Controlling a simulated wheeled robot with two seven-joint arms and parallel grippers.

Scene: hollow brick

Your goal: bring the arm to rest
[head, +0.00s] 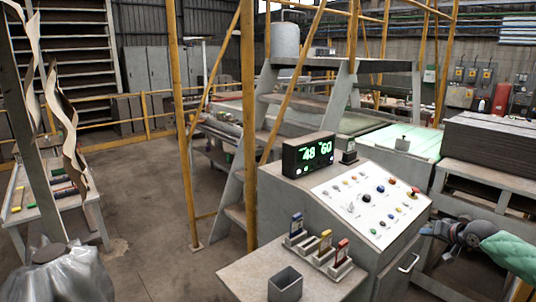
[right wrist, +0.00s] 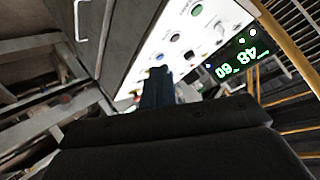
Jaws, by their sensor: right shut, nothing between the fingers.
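My right gripper (head: 430,229) is at the right of the head view, beside the right side of the grey control console (head: 285,210). It is shut and empty. Its arm (head: 508,250) has a green quilted cover and comes in from the right edge. In the right wrist view the dark closed fingers (right wrist: 157,88) show in front of the console's white button panel (right wrist: 190,40). I cannot tell whether they touch the console.
The console carries a display reading 48 and 60 (head: 308,153). On its front shelf are a small grey box (head: 285,284) and holders with blue, yellow and red tags (head: 320,250). Yellow posts (head: 248,120) and metal steps stand behind. A side table (head: 30,205) is at left. Floor between is clear.

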